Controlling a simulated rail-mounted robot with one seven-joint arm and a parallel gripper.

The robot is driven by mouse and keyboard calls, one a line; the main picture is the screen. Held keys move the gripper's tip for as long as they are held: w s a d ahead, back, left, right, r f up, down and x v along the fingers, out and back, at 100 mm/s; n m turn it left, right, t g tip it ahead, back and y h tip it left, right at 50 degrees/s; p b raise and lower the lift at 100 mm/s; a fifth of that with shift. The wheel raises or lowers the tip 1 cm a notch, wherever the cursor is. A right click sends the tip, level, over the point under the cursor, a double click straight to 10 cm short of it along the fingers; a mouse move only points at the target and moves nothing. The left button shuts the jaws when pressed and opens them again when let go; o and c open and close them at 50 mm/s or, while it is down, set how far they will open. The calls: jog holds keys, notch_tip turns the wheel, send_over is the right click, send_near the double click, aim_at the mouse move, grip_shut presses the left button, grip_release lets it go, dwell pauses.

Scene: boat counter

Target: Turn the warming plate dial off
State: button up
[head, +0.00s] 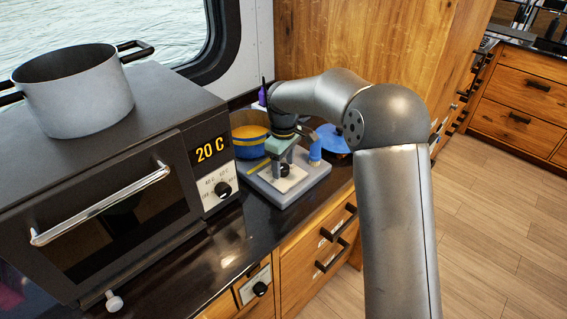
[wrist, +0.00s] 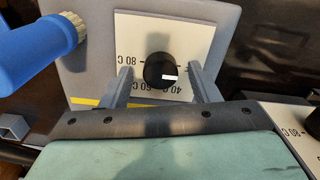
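The warming plate (head: 305,185) is a grey slab on the dark counter, right of the oven. Its black dial (wrist: 160,70) sits on a white label panel (wrist: 185,35) with 40 C, 60 C and 80 C marks, upside down in the wrist view. The dial's white mark is at its lower right in that view, on the 40 C side. My gripper (wrist: 163,82) is open, one finger on each side of the dial, with small gaps visible. In the head view my gripper (head: 284,165) is over the plate and partly covers the panel.
The oven (head: 110,190) reads 20 C and has its own dial (head: 222,190); a grey pot (head: 75,92) stands on top. Behind the plate is a blue-and-yellow pot (head: 250,140). A blue lid (head: 332,140) lies farther back.

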aim_at(283, 167)
notch_tip(283, 167, up, 17)
jog(key=shift+r+b, duration=0.2)
jog(key=shift+b, duration=0.25)
dwell(0.4)
jog(key=s+d+f+m, duration=0.4)
jog(key=s+d, duration=0.1)
jog(key=s, duration=0.6)
jog(key=s+d+f+m, duration=0.4)
jog(key=s+d+f, duration=0.1)
jog(key=s, duration=0.7)
jog(key=s+d+f+m, duration=0.3)
jog(key=s+d, duration=0.4)
jog(key=s, duration=0.4)
jog(key=shift+s+f+m+t, duration=0.2)
jog(key=shift+f+m+t, duration=0.15)
jog(key=shift+f, duration=0.55)
